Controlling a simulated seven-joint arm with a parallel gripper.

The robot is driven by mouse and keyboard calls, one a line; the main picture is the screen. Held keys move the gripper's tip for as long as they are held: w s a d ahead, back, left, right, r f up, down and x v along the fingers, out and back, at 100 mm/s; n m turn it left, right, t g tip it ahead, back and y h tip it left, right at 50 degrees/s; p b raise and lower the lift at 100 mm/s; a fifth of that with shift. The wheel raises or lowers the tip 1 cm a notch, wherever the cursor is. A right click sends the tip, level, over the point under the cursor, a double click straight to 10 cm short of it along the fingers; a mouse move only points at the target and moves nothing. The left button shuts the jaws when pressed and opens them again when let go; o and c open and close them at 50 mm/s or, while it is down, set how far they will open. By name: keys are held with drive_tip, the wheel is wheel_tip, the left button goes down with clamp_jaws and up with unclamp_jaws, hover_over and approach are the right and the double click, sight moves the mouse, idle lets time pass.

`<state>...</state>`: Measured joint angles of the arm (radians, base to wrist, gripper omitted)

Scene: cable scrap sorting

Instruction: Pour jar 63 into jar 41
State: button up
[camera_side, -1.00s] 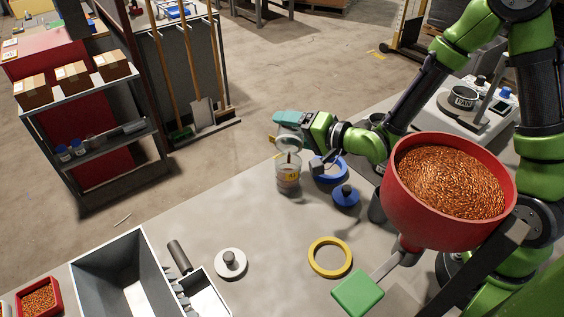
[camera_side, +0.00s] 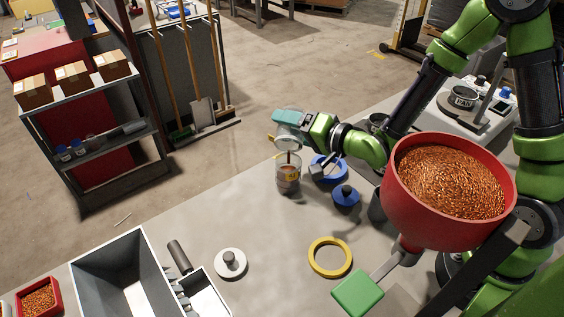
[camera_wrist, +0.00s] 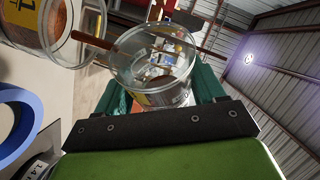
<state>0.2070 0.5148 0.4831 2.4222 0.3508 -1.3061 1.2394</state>
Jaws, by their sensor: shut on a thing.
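My gripper (camera_side: 286,130), with teal fingers, is shut on a clear jar, taken as jar 63 (camera_side: 287,143), and holds it tipped above the table. In the wrist view the held jar (camera_wrist: 158,70) looks mostly empty, with part of a yellow label showing; its number is not readable. A thin brown stream falls from its mouth into the jar below. That jar, taken as jar 41 (camera_side: 288,182), stands upright on the table with brown-orange granules inside. It also shows in the wrist view (camera_wrist: 45,25), with a partly cut-off yellow label.
A blue ring (camera_side: 328,170) and a blue knobbed lid (camera_side: 346,195) lie close right of the standing jar. A yellow ring (camera_side: 330,257), a white knobbed disc (camera_side: 230,263), and a large red hopper (camera_side: 420,220) of granules are nearer. Grey bins (camera_side: 90,275) stand front left.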

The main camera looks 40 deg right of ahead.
sight(287, 128)
drive_tip(key=shift+s+a+r+n+t+b, duration=0.15)
drive_tip(key=shift+r+n+t+b, duration=0.2)
drive_tip(key=shift+r, duration=0.3)
drive_tip(key=shift+s+a+r+n+t+b, duration=0.25)
drive_tip(key=shift+n+t+b, duration=0.2)
drive_tip(key=shift+n, duration=0.3)
drive_tip(key=shift+s+a+r+n+t+b, duration=0.1)
drive_tip(key=shift+s+a+n+t+b, duration=0.2)
drive_tip(key=shift+n+b, duration=0.35)
idle(1.0)
idle(0.7)
